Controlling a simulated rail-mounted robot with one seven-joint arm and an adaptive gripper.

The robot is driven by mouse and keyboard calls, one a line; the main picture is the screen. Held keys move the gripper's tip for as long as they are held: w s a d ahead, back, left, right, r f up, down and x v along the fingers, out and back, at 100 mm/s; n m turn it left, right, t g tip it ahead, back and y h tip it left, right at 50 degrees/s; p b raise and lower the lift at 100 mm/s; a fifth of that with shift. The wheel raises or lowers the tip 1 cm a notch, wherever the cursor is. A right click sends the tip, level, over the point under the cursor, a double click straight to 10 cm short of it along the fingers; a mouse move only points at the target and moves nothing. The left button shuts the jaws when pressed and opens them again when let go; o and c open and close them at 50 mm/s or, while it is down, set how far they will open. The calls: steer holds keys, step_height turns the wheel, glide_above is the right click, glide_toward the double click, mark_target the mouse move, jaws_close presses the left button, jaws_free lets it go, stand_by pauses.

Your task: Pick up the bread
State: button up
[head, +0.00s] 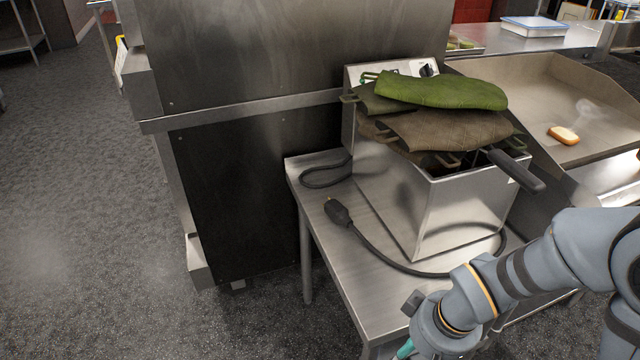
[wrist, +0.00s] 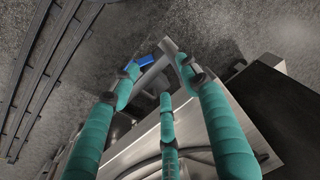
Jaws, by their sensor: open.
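The bread (head: 564,135) is a small golden-brown slice with a pale edge. It lies flat on the metal griddle (head: 590,85) at the right of the head view, with a wisp of steam above it. My gripper (wrist: 160,85) shows three teal fingers spread apart, with nothing between them in the wrist view. In the head view only a bit of teal finger shows at the bottom edge, low in front of the table and well away from the bread. The bread is not visible in the wrist view.
A metal fryer (head: 465,205) stands on a steel table (head: 335,235), with green and brown cloths (head: 440,92) and a black handle (head: 516,170) on top. A black cord (head: 385,255) lies on the table. A tall steel cabinet (head: 240,200) stands left. Open floor lies further left.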

steer(key=shift+s+a+r+m, duration=0.3)
steer(key=shift+s+a, duration=0.1)
steer(key=shift+a, duration=0.05)
steer(key=shift+o, duration=0.6)
steer(key=shift+a, duration=0.1)
steer(key=o, duration=0.9)
steer(key=shift+c, duration=0.2)
